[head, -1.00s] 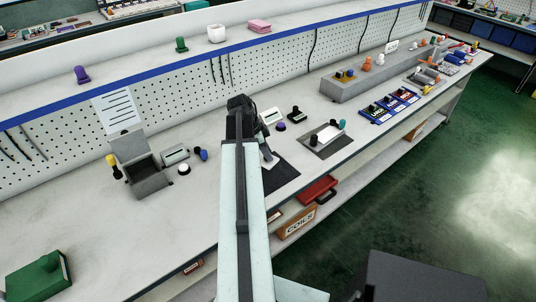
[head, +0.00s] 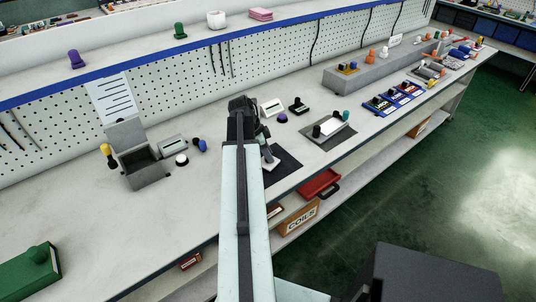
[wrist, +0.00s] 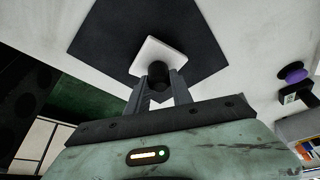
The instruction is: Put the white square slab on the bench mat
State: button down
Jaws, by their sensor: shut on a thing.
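The white square slab (wrist: 159,57) has a black knob (wrist: 158,75) on top. My gripper (wrist: 160,88) is shut on this knob in the wrist view. The black bench mat (wrist: 105,35) lies behind and around the slab in that view. In the head view the slab (head: 271,165) shows just below my gripper (head: 267,152), over the left part of the mat (head: 287,165). The slab is close to the mat; I cannot tell whether it touches. My arm hides part of the mat's left side.
A grey mat with a white plate and knobs (head: 330,130) lies to the right. A black-knobbed block (head: 298,106) and a purple knob (head: 282,118) stand behind. An open grey box (head: 140,160) is at left. The bench's front edge runs close to the mat.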

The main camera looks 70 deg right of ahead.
jog(key=shift+f+b, duration=0.5)
jog(key=c, duration=1.1)
grip_release()
jog(key=shift+o, duration=0.2)
jog(key=p+v, duration=0.7)
jog(key=shift+r, duration=0.25)
jog(key=shift+w+a+r, duration=0.1)
jog(key=shift+w+r, duration=0.05)
